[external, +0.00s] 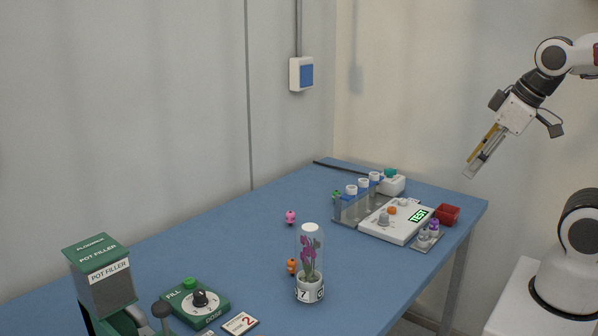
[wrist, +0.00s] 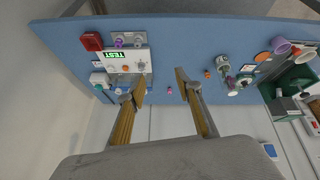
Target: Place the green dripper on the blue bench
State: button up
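A small green piece (external: 337,194), which looks like the green dripper, shows at the left end of the clear tube rack (external: 350,212). It is too small to tell whether it sits in the rack or behind it. I cannot make it out in the wrist view. The blue bench (external: 225,225) fills the middle of the external view, and its surface also shows in the wrist view (wrist: 190,40). My gripper (external: 474,162) is high above the right end of the bench, away from the rack. In the wrist view its two fingers (wrist: 161,76) are apart with nothing between them.
A pink figure-like piece (external: 290,217) and an orange one (external: 292,266) stand on the bench. A glass-domed orchid (external: 310,262), white TEST device (external: 397,220), red box (external: 447,214) and green pot filler (external: 103,280) stand around. The bench's left-centre is clear.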

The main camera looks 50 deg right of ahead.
jog(key=shift+s+a+f+m, duration=0.2)
jog(key=shift+s+f+m, duration=0.1)
jog(key=shift+s+m, duration=0.35)
jog(key=shift+s+a+f+m, duration=0.2)
jog(key=shift+s+m, duration=0.25)
jog(key=shift+s, duration=0.4)
